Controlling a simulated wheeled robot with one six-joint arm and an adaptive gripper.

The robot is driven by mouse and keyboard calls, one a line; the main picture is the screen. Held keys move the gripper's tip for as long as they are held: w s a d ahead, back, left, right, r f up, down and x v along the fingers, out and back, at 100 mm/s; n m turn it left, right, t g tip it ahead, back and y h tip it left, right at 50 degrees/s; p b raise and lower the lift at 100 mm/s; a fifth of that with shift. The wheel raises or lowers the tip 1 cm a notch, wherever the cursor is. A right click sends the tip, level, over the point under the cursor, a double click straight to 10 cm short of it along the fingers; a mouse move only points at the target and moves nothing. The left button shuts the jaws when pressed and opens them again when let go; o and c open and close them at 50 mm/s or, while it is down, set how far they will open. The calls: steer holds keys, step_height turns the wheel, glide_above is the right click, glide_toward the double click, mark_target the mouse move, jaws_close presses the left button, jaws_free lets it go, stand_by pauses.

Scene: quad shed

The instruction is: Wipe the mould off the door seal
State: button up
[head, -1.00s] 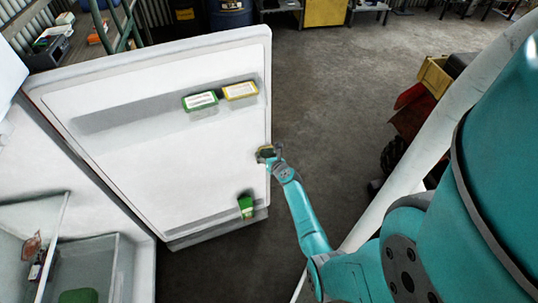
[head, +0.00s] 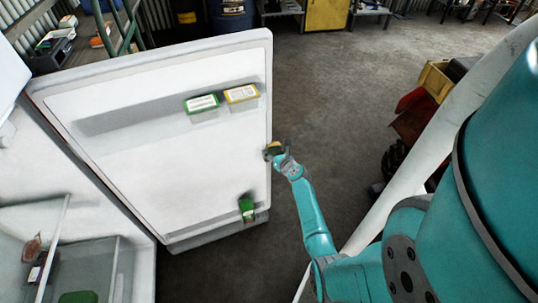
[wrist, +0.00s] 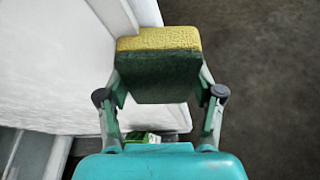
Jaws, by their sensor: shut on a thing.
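The open fridge door (head: 165,150) is white and shows its inner side in the head view. Its seal runs along the outer edge; I cannot make out mould on it. My gripper (head: 274,150) is at the right edge of the door. In the wrist view my gripper (wrist: 157,85) is shut on a sponge (wrist: 158,40) with a yellow face and a dark green face. The sponge (head: 272,152) is at the door's edge; whether it touches the seal I cannot tell. The door edge (wrist: 120,18) shows just left of the sponge.
A green box (head: 202,103) and a yellow box (head: 241,93) sit on the door's upper shelf. A green carton (head: 247,209) stands on the lower shelf. Bare floor (head: 330,100) lies right of the door. A red and yellow machine (head: 412,105) stands farther right.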

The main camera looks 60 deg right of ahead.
mark_target(263, 148)
steer(key=shift+s+d+r, duration=0.1)
steer(key=shift+s+d, duration=0.1)
steer(key=shift+d, duration=0.15)
steer(key=shift+w+r, duration=0.1)
steer(key=shift+r, duration=0.95)
steer(key=shift+w+a, duration=1.3)
steer(key=shift+a, duration=0.2)
steer(key=s+a, duration=0.4)
steer(key=shift+s, duration=0.35)
steer(key=shift+s+a, duration=0.9)
steer(key=shift+s, duration=0.2)
